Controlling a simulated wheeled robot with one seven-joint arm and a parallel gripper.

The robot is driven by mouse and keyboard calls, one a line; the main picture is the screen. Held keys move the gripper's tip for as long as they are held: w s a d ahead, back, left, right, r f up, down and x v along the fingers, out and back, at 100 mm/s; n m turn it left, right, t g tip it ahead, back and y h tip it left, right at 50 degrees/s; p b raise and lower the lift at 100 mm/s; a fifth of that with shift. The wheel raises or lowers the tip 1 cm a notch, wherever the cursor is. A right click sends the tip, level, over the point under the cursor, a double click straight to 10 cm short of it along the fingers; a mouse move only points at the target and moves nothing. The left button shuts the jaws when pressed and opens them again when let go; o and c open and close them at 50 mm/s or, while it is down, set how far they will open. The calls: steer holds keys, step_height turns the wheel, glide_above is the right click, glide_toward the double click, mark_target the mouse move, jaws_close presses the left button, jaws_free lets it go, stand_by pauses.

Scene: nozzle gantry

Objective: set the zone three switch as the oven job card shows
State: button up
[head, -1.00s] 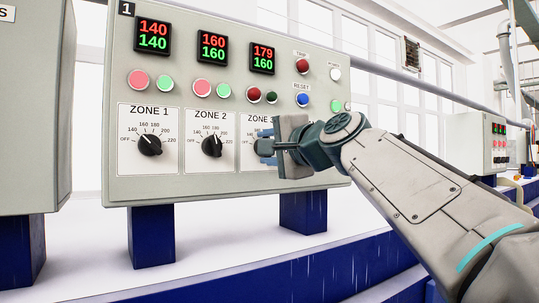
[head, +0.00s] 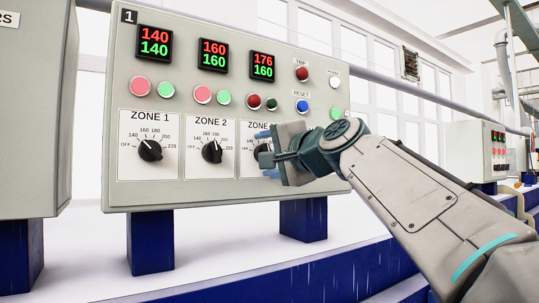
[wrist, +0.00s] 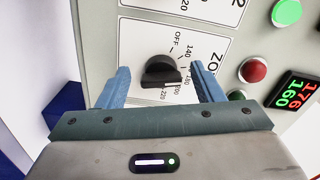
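The zone three switch, a black rotary knob (wrist: 162,72) on a white dial plate (wrist: 135,40), shows in the wrist view, where the dial appears turned sideways. My gripper (wrist: 160,80) is open, with one blue finger on each side of the knob and visible gaps between. The knob's pale mark seems to lie toward the 180 to 200 side, but the exact setting is hard to read. In the head view my gripper (head: 268,154) covers much of the zone 3 plate. The zone 3 display (head: 262,66) reads red 176 over green 160. The oven job card is not in view.
The zone 1 knob (head: 150,150) and zone 2 knob (head: 211,151) are left of my gripper on the same panel (head: 190,195). Red, green and blue buttons sit above. Another grey cabinet (head: 30,120) stands at the left.

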steer(key=b+v, duration=0.2)
steer(key=v, duration=1.2)
steer(key=shift+b, duration=0.3)
steer(key=shift+w+f, duration=0.1)
steer(key=shift+w, duration=0.05)
step_height(320, 180, down, 25)
steer(key=d+n+g+h+p, duration=0.2)
steer(key=n+g+h, duration=0.1)
steer(key=g+h, duration=0.25)
steer(key=s+d+f+n+g+h, duration=0.1)
steer(key=s+f, duration=0.3)
steer(key=f, duration=0.4)
steer(key=s+d+f+n+g+h+p, duration=0.1)
steer(key=s+d+f+n+g+h, duration=0.1)
steer(key=s+f, duration=0.3)
steer(key=s+d+f+n+g+h+p, duration=0.1)
steer(key=s+d+f+n+g, duration=0.1)
steer(key=f, duration=1)
steer(key=s+d+g, duration=0.1)
steer(key=s, duration=0.1)
steer(key=shift+s+d+g, duration=0.25)
steer(key=shift+s+g, duration=0.1)
steer(key=shift+s, duration=0.05)
steer(key=shift+h, duration=0.25)
steer(key=c, duration=0.5)
steer(key=shift+a, duration=0.15)
steer(key=shift+c, duration=0.2)
